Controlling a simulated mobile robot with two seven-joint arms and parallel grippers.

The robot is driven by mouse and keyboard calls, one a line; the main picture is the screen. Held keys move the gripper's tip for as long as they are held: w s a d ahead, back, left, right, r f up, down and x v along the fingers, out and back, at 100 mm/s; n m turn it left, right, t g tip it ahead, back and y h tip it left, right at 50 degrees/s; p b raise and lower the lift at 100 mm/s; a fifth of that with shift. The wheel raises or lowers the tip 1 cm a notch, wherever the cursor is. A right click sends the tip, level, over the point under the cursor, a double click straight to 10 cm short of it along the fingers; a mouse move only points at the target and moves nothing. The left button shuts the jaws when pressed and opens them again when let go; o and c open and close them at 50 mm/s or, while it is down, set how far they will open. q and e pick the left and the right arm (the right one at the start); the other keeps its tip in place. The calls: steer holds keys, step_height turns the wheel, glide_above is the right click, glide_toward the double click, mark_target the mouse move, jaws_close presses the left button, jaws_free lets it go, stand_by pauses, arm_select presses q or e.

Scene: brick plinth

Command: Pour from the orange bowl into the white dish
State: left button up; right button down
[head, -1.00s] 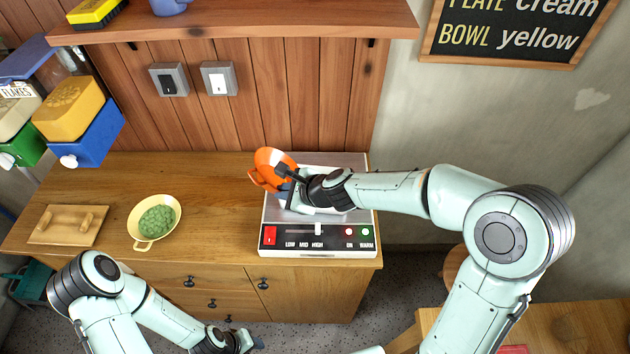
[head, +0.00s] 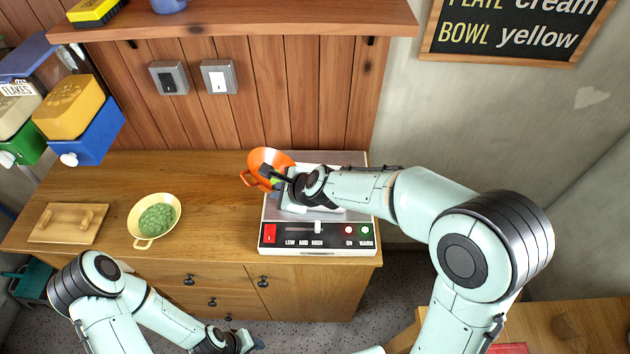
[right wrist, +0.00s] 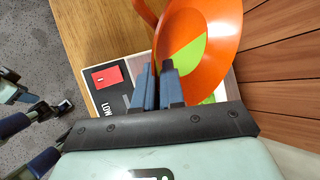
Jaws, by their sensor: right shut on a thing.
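My right gripper (head: 283,177) is shut on the orange bowl (head: 264,163) at its rim and holds it over the left part of the hot plate. The bowl is tilted. Its loop handle points left, and bright green shows inside it. In the right wrist view the orange bowl (right wrist: 218,28) is just beyond the fingertips (right wrist: 158,70), with a lime green patch inside. A white dish (head: 288,206) seems to lie on the hot plate, largely hidden under my right gripper. My left gripper (head: 252,343) is low at the bottom edge, away from the counter top; its fingers are unclear.
The hot plate (head: 350,240) has a red switch and a slider. A yellow bowl (head: 170,205) with green contents and a wooden board with a handle (head: 68,223) stand on the left. Bare counter lies between. A shelf (head: 240,22) overhangs the back.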

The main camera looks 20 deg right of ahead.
steer(key=shift+a+r+h, duration=0.1)
steer(key=shift+a+h, duration=0.3)
steer(key=shift+a, duration=0.15)
steer(key=a+f+n+h, duration=0.2)
steer(key=a+f+h, duration=0.1)
steer(key=a+h, duration=0.2)
steer(key=shift+a+f, duration=0.15)
steer(key=shift+a, duration=0.2)
steer(key=shift+w, duration=0.1)
